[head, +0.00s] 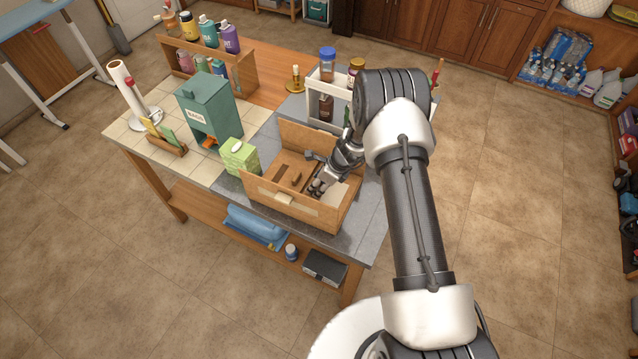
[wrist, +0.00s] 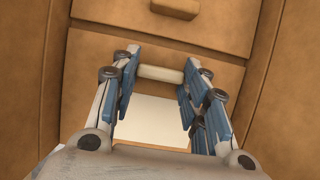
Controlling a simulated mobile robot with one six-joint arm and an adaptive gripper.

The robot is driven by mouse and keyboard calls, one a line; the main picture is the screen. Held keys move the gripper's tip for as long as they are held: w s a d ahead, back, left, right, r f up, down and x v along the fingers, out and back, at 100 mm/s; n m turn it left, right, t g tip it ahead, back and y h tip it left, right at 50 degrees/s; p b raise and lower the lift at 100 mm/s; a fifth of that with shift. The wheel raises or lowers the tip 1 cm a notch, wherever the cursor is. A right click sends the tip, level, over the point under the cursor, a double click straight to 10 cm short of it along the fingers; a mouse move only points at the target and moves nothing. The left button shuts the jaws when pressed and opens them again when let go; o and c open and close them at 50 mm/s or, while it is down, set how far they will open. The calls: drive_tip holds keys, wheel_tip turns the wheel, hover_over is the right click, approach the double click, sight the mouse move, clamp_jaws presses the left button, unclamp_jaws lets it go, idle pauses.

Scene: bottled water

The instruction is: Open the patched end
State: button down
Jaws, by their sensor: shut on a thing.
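A wooden box (head: 318,215) with a raised back wall stands on the grey part of the workbench. My gripper (head: 318,186) reaches down into its right part. In the wrist view my gripper (wrist: 160,76) has its blue-padded fingers at both ends of a short pale handle (wrist: 160,73), shut on it. A whitish patch (wrist: 152,128) lies on the wooden panel between the fingers, partly hidden by my gripper. A brown wooden knob (wrist: 174,8) sits on the panel beyond. Whether the panel has shifted cannot be told.
A green tissue box (head: 240,157) and a teal dispenser (head: 208,110) stand left of the wooden box. A white rack (head: 320,92) with bottles is behind it. In the wrist view wooden walls rise close on both sides of my gripper.

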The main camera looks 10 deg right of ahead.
sight(331, 195)
drive_tip(key=shift+s+a+f, duration=0.15)
drive_tip(key=shift+s+f, duration=0.05)
drive_tip(key=shift+f, duration=0.05)
drive_tip(key=c, duration=0.9)
unclamp_jaws()
drive_tip(key=shift+w, duration=0.1)
drive_tip(key=shift+r, duration=0.1)
drive_tip(key=shift+d+r, duration=0.2)
drive_tip(key=shift+r, duration=0.15)
drive_tip(key=v, duration=1.1)
drive_tip(key=shift+a+r, duration=0.1)
